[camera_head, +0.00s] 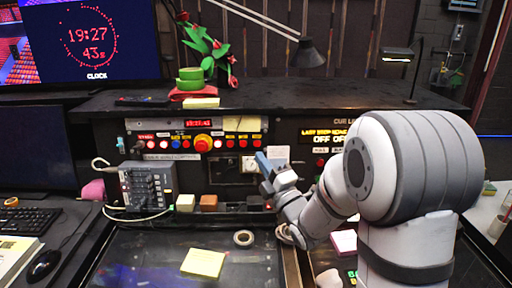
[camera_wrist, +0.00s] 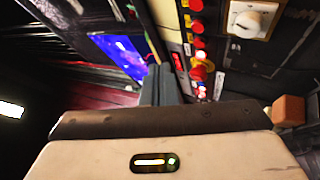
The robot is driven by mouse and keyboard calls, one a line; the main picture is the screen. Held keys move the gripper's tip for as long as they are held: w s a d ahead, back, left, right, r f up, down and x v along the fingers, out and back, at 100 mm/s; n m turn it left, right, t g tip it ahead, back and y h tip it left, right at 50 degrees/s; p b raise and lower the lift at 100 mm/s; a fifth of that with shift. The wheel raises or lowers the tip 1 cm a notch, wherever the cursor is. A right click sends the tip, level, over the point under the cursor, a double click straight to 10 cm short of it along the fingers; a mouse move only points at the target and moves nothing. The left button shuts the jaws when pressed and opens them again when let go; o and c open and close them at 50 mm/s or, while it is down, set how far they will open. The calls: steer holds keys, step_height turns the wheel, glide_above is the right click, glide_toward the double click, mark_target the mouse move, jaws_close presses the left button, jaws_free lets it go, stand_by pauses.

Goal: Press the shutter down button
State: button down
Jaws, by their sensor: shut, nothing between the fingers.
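The labels are too small for me to tell which is the shutter down button. My gripper (camera_head: 262,160) is shut and empty, in front of the panel, right of the mushroom button and below the red square buttons. In the wrist view, my gripper's fingers (camera_wrist: 160,72) are together, left of the mushroom button (camera_wrist: 199,73). I see no contact with any button.
A grey mixer box (camera_head: 148,186) with a cable stands at the panel's left. A tape roll (camera_head: 243,238) and yellow sticky notes (camera_head: 203,262) lie on the desk. A lamp (camera_head: 306,52) hangs above the console. A white switch dial (camera_wrist: 250,19) shows in the wrist view.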

steer(key=shift+s+a+r+n+y, duration=0.1)
steer(key=shift+s+n+y, duration=0.05)
steer(key=shift+n+y, duration=0.3)
steer(key=p, duration=0.2)
glide_toward(257, 144)
steer(key=w+a+r, duration=0.2)
steer(key=a+r, duration=0.2)
steer(key=shift+w+b, duration=0.45)
steer(key=shift+w, duration=0.25)
steer(key=shift+w+b, duration=0.15)
steer(key=shift+b, duration=0.35)
stand_by(0.9)
